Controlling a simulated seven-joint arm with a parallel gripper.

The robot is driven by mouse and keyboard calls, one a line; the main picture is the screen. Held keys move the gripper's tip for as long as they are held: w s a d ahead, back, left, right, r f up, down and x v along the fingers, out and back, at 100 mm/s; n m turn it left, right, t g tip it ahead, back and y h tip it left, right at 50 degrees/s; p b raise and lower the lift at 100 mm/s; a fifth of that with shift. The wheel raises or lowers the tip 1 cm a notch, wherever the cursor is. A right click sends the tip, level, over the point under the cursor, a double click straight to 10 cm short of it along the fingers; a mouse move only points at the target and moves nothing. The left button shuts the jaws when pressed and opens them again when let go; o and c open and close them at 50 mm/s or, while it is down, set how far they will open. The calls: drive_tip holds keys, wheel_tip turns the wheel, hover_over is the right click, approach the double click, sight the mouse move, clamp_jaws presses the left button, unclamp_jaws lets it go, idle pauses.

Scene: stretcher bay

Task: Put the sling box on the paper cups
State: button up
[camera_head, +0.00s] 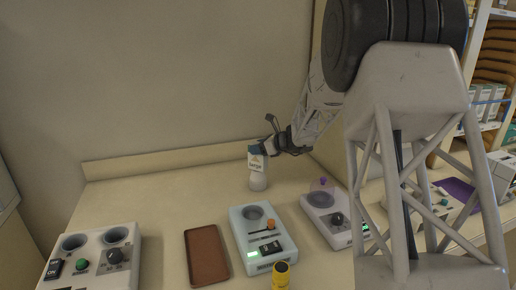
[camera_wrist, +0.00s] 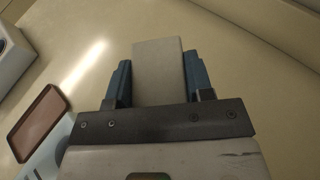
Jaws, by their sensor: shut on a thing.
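The sling box (camera_head: 256,162) is a small white box with a printed label and a teal upper part. My gripper (camera_head: 269,150) is shut on it near the back of the table. In the wrist view the box (camera_wrist: 158,72) shows its plain pale face between the blue fingers of my gripper (camera_wrist: 157,78). The paper cups (camera_head: 258,183) show as a whitish upright stack right below the box in the head view. The box hides the top of the cups, so I cannot tell whether the two touch. The cups are not visible in the wrist view.
A brown tray (camera_head: 207,256) lies in front, also seen in the wrist view (camera_wrist: 38,121). A pale device (camera_head: 262,238) stands beside it, with a yellow cylinder (camera_head: 281,274) near. Other devices stand left (camera_head: 92,262) and right (camera_head: 333,222). The table behind the tray is clear.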

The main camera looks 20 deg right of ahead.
drive_tip(key=shift+f, duration=0.15)
drive_tip(key=o, duration=0.9)
drive_tip(key=shift+o, duration=0.2)
drive_tip(key=shift+s+d+r, duration=0.25)
drive_tip(key=shift+d+r, duration=0.05)
drive_tip(key=v, duration=1.1)
drive_tip(key=shift+s+r, duration=0.1)
